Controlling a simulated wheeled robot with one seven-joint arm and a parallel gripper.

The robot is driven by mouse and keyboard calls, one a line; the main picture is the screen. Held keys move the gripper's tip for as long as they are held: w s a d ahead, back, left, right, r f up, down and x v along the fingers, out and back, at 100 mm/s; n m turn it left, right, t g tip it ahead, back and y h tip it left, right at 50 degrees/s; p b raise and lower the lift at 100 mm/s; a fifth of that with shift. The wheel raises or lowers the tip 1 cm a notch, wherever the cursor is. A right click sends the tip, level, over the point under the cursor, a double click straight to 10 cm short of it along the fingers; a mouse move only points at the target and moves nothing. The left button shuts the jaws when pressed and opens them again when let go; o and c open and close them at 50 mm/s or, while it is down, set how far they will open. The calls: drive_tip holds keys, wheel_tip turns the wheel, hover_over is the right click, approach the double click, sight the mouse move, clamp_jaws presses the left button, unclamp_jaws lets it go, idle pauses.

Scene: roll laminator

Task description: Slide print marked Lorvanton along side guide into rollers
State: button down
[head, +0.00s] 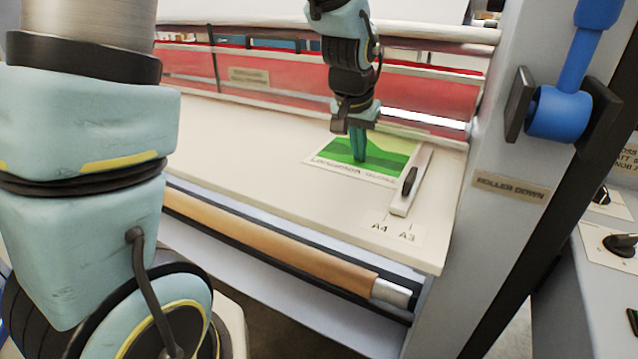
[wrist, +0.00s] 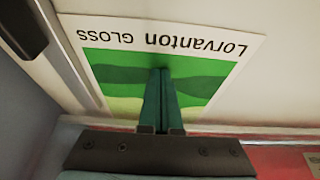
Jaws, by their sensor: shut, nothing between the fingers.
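The print marked Lorvanton (head: 338,162) lies flat on the feed table, a white sheet with green bands. In the wrist view the print (wrist: 220,63) shows its name and the word GLOSS upside down. My gripper (head: 359,158) is shut, its fingertips down at the green part of the print; I cannot tell how hard they press. The gripper also shows in the wrist view (wrist: 161,75). The side guide (head: 411,182), a pale bar with a black knob, lies close along the print's right edge. The rollers (head: 420,83) run behind the table, and the print's far edge is near them.
The feed table (head: 245,135) is bare to the left of the print. A grey side frame with a "ROLLER DOWN" plate (head: 510,187) and blue lever (head: 565,95) stands right. A brown roll (head: 270,242) runs below the front edge.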

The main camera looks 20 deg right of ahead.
sight(376, 145)
drive_tip(key=shift+f, duration=0.1)
drive_tip(key=shift+w+d+p, duration=0.4)
drive_tip(key=shift+w+d, duration=0.9)
drive_tip(key=shift+d, duration=0.15)
drive_tip(key=shift+w+d, duration=0.1)
drive_tip(key=shift+w+d+p, duration=0.4)
drive_tip(key=shift+w+d, duration=0.65)
drive_tip(key=shift+d, duration=0.05)
drive_tip(key=shift+w+d, duration=0.2)
drive_tip(key=shift+d, duration=0.15)
drive_tip(key=shift+d, duration=0.1)
